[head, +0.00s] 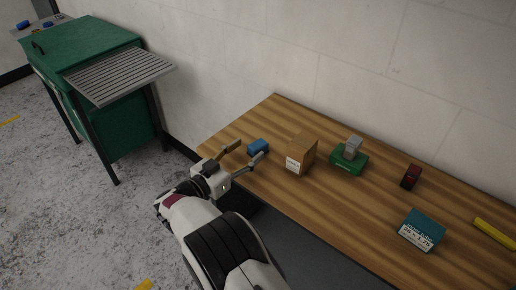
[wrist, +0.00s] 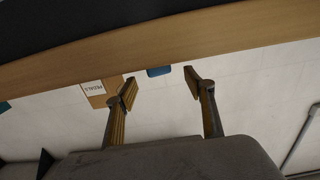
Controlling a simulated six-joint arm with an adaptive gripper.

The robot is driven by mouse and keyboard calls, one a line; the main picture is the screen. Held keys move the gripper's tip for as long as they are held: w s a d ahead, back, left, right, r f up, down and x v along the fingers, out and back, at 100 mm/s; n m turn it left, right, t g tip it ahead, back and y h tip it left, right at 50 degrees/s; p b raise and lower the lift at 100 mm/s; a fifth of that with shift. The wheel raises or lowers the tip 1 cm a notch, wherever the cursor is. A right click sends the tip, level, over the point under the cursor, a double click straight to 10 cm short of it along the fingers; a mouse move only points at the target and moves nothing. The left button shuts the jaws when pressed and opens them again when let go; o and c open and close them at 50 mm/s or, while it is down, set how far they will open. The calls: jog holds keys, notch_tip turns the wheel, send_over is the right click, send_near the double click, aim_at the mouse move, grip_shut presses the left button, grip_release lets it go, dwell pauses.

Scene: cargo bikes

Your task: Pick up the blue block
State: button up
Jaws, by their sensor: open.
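The blue block (head: 258,147) lies on the wooden table (head: 345,212) near its left end. My gripper (head: 245,153) is open and empty at the table's near left edge, its two fingers pointing toward the block. The block appears just beyond the fingertips, and I see no contact. In the wrist view, which looks upside down, the blue block (wrist: 159,71) shows between the open fingers of my gripper (wrist: 161,84). It is partly hidden there by the table edge (wrist: 230,35).
A cardboard box (head: 302,154) stands right of the block; the wrist view shows it (wrist: 98,92) too. Further right are a green box (head: 347,162) with a grey block (head: 354,146) on top, a dark red item (head: 411,177), a teal box (head: 422,231) and a yellow bar (head: 494,234).

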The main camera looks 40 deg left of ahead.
aim_at(254, 148)
jog(key=shift+w, duration=0.2)
jog(key=shift+w+d+f, duration=0.15)
jog(key=shift+w, duration=0.8)
jog(key=shift+w+d+f, duration=0.1)
jog(key=shift+w, duration=1.55)
jog(key=c, duration=1.3)
